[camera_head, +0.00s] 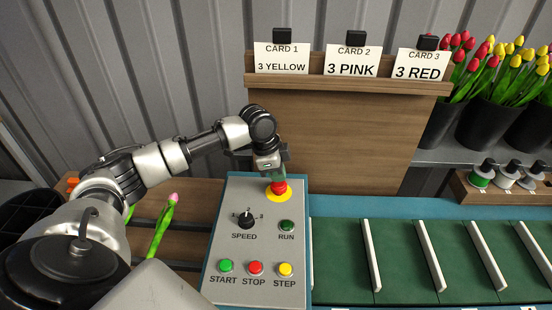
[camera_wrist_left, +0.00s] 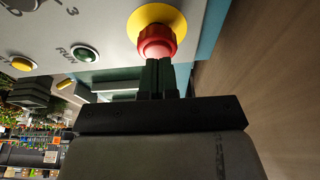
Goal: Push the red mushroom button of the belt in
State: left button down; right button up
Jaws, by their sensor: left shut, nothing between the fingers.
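The red mushroom button (camera_head: 279,188) sits on a yellow disc at the top right of the grey control panel (camera_head: 225,290). My left gripper (camera_head: 276,176) is shut and empty, with its fingertips right at the button from the far side. In the left wrist view the closed fingers (camera_wrist_left: 161,66) reach the lower edge of the red button (camera_wrist_left: 157,42); whether they press on it or just stop short, I cannot tell. The yellow disc (camera_wrist_left: 150,14) shows around the button. My right gripper is in neither view.
The panel also has a speed knob (camera_head: 246,221), a dark green run lamp (camera_head: 287,226) and green, red and yellow buttons. A green belt (camera_head: 405,245) with white slats lies to the right. A wooden board (camera_head: 330,135) with three cards stands behind. Tulip buckets (camera_head: 480,128) are at back right.

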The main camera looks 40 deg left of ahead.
pick_arm(q)
jog(key=shift+f, duration=0.4)
jog(key=shift+f, duration=0.1)
